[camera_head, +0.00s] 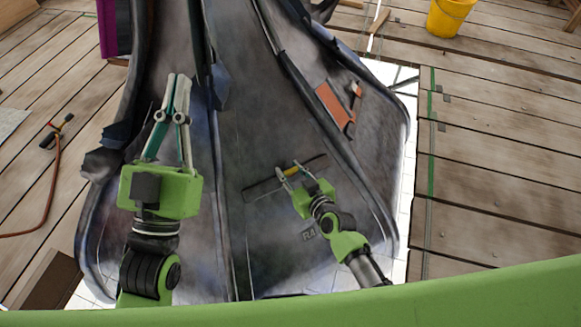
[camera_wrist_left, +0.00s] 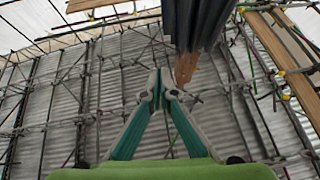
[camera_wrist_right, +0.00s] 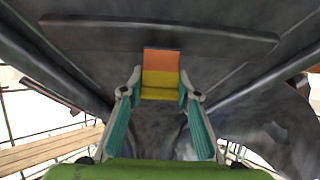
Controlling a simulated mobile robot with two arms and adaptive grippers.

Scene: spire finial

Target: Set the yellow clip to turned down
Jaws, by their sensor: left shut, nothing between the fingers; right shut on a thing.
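The yellow clip (camera_head: 292,171) sits at the middle of a dark flat bar (camera_head: 262,187) on the grey spire surface. My right gripper (camera_head: 287,172) is at the clip with its fingers on either side. In the right wrist view, the clip (camera_wrist_right: 160,84) lies between the fingertips of my right gripper (camera_wrist_right: 160,92), with an orange part directly above its yellow part. The fingers are shut on it. I cannot tell which way the clip is turned. My left gripper (camera_head: 179,80) is shut and empty, raised over the spire's left part. It also shows in the left wrist view (camera_wrist_left: 159,86).
The large grey spire (camera_head: 265,110) fills the middle, with raised ribs. An orange panel (camera_head: 334,107) with a small handle-like part (camera_head: 355,92) is at the upper right. A yellow bucket (camera_head: 449,17) stands on the wooden deck (camera_head: 490,160). A hose (camera_head: 55,170) lies at the left.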

